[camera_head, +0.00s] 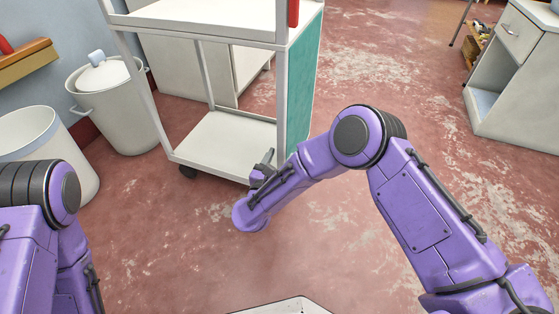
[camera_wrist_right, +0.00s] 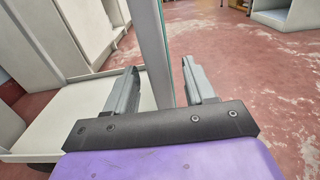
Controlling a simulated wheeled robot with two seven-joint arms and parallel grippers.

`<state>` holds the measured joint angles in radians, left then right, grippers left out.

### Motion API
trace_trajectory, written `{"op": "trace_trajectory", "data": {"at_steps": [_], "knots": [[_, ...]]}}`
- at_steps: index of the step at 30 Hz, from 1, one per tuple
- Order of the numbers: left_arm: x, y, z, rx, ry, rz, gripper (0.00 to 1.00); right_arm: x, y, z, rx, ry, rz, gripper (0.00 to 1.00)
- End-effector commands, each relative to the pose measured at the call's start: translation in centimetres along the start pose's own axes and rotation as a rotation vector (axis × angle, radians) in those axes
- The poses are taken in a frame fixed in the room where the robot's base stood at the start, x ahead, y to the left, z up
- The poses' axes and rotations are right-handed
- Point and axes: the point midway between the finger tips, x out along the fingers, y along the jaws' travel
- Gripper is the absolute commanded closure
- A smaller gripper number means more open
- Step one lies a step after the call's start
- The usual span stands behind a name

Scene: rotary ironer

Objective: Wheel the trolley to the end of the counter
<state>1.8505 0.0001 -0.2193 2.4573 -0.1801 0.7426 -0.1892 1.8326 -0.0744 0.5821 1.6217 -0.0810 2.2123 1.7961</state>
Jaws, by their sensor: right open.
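The trolley (camera_head: 225,148) stands upright at the upper middle of the head view. It has a white frame, white shelves, a green panel on its right side and a dark caster at the lower left. My right gripper (camera_head: 265,170) is at its near right corner post, low down by the bottom shelf. In the right wrist view, the open fingers of my right gripper (camera_wrist_right: 160,72) lie on either side of the trolley's post (camera_wrist_right: 150,42); contact cannot be told. My left arm shows at the lower left, but its gripper is out of view.
A pale cabinet (camera_head: 180,62) stands behind the trolley, and another white unit with a drawer (camera_head: 516,85) is at the right. I cannot tell which is the counter. A lidded bin (camera_head: 118,110) and an open bin (camera_head: 40,145) stand left. Worn red floor between trolley and right unit is clear.

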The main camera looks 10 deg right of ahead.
Motion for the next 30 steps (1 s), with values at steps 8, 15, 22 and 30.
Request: {"op": "trace_trajectory", "data": {"at_steps": [8, 15, 22, 30], "knots": [[-0.03, 0.00, 0.02, 0.000, -0.001, 0.000, 1.00, -0.02, 0.00, 0.02, 0.000, 0.000, 0.000, 0.95], [-0.03, 0.00, 0.03, 0.000, -0.002, 0.000, 1.00, -0.04, 0.00, 0.00, 0.000, 0.000, 0.000, 1.00], [-0.04, 0.01, 0.03, -0.001, -0.002, 0.000, 1.00, -0.05, 0.01, -0.01, -0.001, 0.000, 0.000, 1.00], [-0.04, 0.00, 0.03, -0.001, -0.002, 0.000, 1.00, -0.07, 0.01, -0.02, -0.001, 0.000, 0.001, 1.00]]}}
